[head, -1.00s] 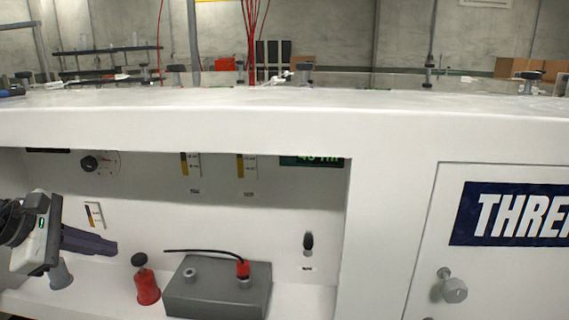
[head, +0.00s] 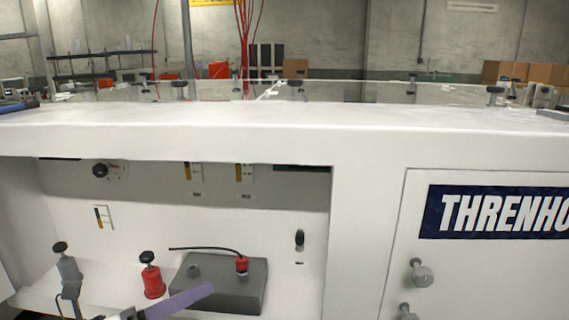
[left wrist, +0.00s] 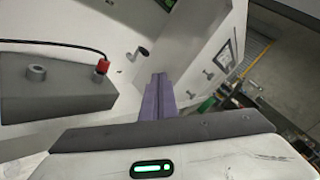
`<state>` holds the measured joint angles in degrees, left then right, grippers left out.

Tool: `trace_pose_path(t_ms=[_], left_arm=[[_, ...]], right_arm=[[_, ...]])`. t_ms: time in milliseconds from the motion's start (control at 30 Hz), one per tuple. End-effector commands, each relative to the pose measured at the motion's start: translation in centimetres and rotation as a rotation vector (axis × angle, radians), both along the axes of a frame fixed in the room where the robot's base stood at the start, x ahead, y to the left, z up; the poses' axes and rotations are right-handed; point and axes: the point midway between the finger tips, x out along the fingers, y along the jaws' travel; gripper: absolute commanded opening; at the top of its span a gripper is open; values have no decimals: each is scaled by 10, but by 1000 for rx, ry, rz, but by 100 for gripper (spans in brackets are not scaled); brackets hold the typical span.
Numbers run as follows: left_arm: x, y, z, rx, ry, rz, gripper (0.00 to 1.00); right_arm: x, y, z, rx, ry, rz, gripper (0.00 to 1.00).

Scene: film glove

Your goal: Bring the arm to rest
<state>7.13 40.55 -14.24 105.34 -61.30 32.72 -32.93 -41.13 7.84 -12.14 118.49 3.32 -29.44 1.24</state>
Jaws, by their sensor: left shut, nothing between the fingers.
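My left gripper (head: 178,303) is low in the head view, at the bottom edge in front of the recess of a white cabinet. Its purple fingers are together with nothing between them. In the left wrist view the shut fingers (left wrist: 158,98) point away from the camera, to the right of a grey block and apart from it. My right gripper is in neither view.
The white cabinet (head: 250,135) fills the front. Its recess holds a grey block (head: 250,291) with a red plug (head: 241,264) and black cable, a red knobbed post (head: 153,283) and a grey one (head: 69,270). A door with knobs (head: 420,273) is at right.

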Motion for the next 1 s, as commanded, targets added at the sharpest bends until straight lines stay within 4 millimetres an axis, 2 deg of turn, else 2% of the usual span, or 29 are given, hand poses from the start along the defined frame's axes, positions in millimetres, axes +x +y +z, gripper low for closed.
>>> trace_pose_path(t_ms=[33,100,167,200,267,300,400,500,600,700,800,1000], left_arm=[[-7,-5,-4,-239,167,77,0],[-11,4,-24,-560,410,214,0],[-21,16,-56,-821,632,349,0],[-33,24,-83,-990,784,450,0],[-54,31,-123,-1197,979,586,0],[-72,33,-148,-1314,1095,671,0],[-120,29,-201,-1547,1338,863,0],[-165,19,-237,-1712,1520,1021,0],[-199,9,-257,-1817,1641,1131,0],[-218,1,-267,-1872,1707,1192,0],[-224,-1,-270,-1890,1729,1213,0],[-224,-1,-271,-1888,1729,1213,0]], right_arm=[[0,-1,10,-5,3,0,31],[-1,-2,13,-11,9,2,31],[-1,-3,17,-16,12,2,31],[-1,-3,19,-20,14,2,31],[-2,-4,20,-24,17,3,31],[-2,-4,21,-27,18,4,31],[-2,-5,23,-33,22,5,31],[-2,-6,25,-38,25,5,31],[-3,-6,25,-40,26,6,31],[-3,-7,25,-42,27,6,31],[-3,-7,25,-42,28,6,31],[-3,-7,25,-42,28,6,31]])
